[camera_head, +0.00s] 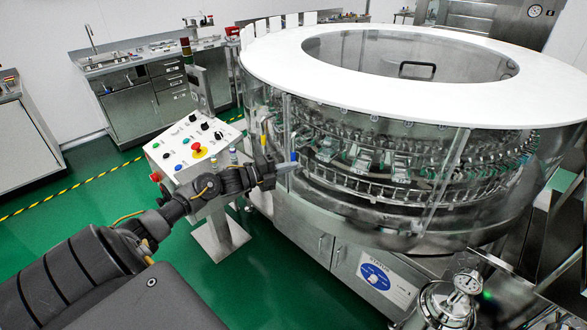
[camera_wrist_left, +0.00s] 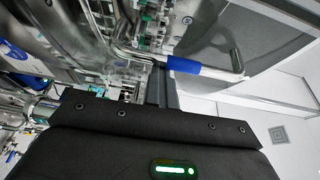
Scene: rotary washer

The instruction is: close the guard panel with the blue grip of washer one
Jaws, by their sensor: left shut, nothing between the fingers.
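Washer one (camera_head: 400,170) is a large round machine with a white ring top and clear guard panels around its bottle carousel. The blue grip (camera_head: 293,157) shows at its left side, just beyond my left gripper (camera_head: 286,169). In the left wrist view, the blue grip (camera_wrist_left: 184,66) is a sleeve on a bent metal handle, right in front of my left gripper's fingers (camera_wrist_left: 162,88). These fingers are shut and empty; I cannot tell whether they touch the grip. The clear guard panel is hard to make out, and how far it stands open cannot be told. My right gripper is not in view.
A control box (camera_head: 195,150) with a red button stands on a pedestal left of the washer, close behind my left arm. Steel counters (camera_head: 150,90) line the back wall. Green floor is free at the left.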

